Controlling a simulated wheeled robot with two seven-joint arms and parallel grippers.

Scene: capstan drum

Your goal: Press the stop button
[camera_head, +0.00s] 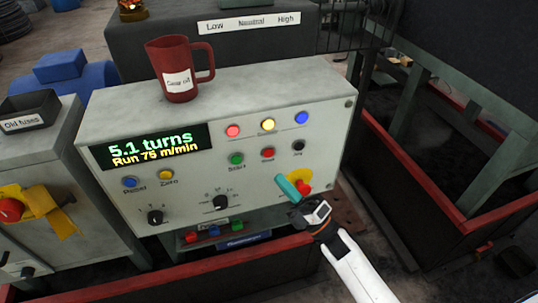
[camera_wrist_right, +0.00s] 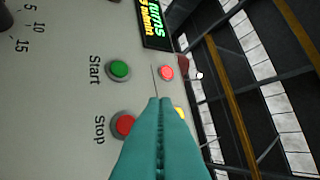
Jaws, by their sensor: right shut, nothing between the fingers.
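The red stop button (camera_head: 268,153) sits on the grey control panel between the green start button (camera_head: 236,159) and the black jog button (camera_head: 298,146). In the right wrist view the stop button (camera_wrist_right: 122,125) is just left of my teal fingers, its right edge partly hidden by them. My right gripper (camera_head: 279,179) is shut and empty, its tips below and slightly right of the stop button in the head view. The tips appear apart from the button; their gap to the panel is unclear. My left gripper is not in view.
A red emergency knob on a yellow plate (camera_head: 304,176) is right beside my right fingers. Red, yellow and blue lamps (camera_head: 268,125) sit above the buttons. The display (camera_head: 150,147) reads 5.1 turns, Run 75 m/min. A red jug (camera_head: 174,62) stands on the panel's top.

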